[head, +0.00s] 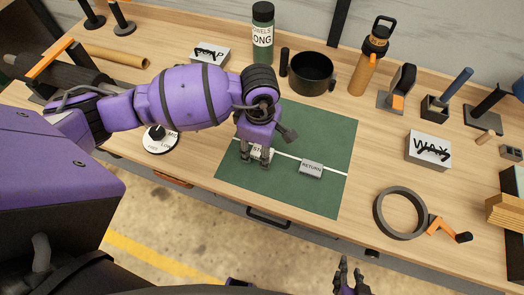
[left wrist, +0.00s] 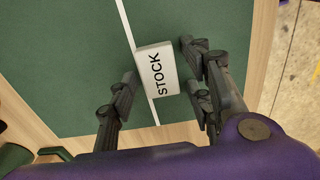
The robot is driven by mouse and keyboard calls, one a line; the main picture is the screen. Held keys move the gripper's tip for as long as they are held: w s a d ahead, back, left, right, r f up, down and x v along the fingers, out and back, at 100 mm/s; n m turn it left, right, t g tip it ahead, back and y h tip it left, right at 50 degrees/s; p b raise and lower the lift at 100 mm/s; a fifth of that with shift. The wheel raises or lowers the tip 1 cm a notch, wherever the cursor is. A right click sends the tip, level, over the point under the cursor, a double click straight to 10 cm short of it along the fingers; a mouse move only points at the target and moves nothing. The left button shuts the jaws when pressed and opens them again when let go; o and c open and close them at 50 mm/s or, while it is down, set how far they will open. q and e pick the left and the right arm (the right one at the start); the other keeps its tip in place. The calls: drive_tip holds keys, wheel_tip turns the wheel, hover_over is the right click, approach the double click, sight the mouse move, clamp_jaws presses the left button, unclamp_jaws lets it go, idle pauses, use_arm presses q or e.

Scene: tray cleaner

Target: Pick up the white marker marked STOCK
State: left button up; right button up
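The white marker block lettered STOCK (left wrist: 157,70) lies on the green mat (left wrist: 60,60), across the mat's white line. In the head view the marker (head: 259,151) is partly hidden by my left gripper (head: 255,159). In the left wrist view my left gripper (left wrist: 154,78) is open, with its fingers on either side of the marker and gaps showing on both sides. My right gripper (head: 349,271) is low in the head view, away from the table and the marker; its finger opening is unclear.
A grey block lettered RETURN (head: 311,168) lies on the mat to the right. A black pot (head: 311,74), a green bottle (head: 262,35) and an orange bottle (head: 369,60) stand behind. A WAX box (head: 428,150) and a dark ring (head: 400,213) are at right. The mat's front part is clear.

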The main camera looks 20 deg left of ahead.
use_arm(q)
drive_tip(key=c, duration=0.8)
drive_tip(key=shift+o, duration=0.2)
